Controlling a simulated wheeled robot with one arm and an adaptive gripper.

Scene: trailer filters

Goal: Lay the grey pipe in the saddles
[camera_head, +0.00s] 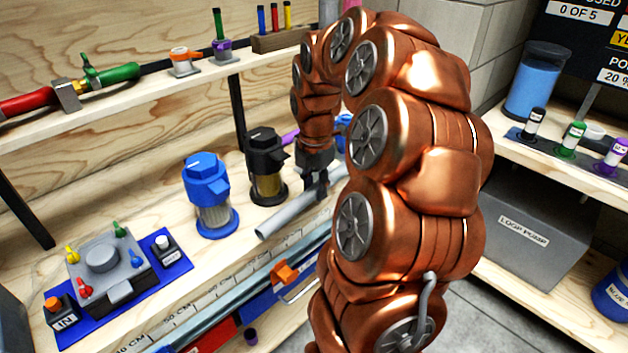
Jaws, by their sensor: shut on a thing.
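The grey pipe (287,216) is a plain tube lying slantwise over the front of the wooden bench, its open near end at the lower left. My gripper (320,192) points down and is shut on the pipe towards its far end. My copper-coloured arm hides what lies right of the grip. Whether the pipe touches the bench or hangs just above it I cannot tell. I cannot pick out the saddles with certainty.
A blue-topped filter (209,196) and a black-topped filter (265,168) stand behind the pipe. A measuring rail with an orange clamp (285,272) runs along the bench front. A grey valve block (105,270) sits at left. The upper shelf (130,100) holds hoses and fittings.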

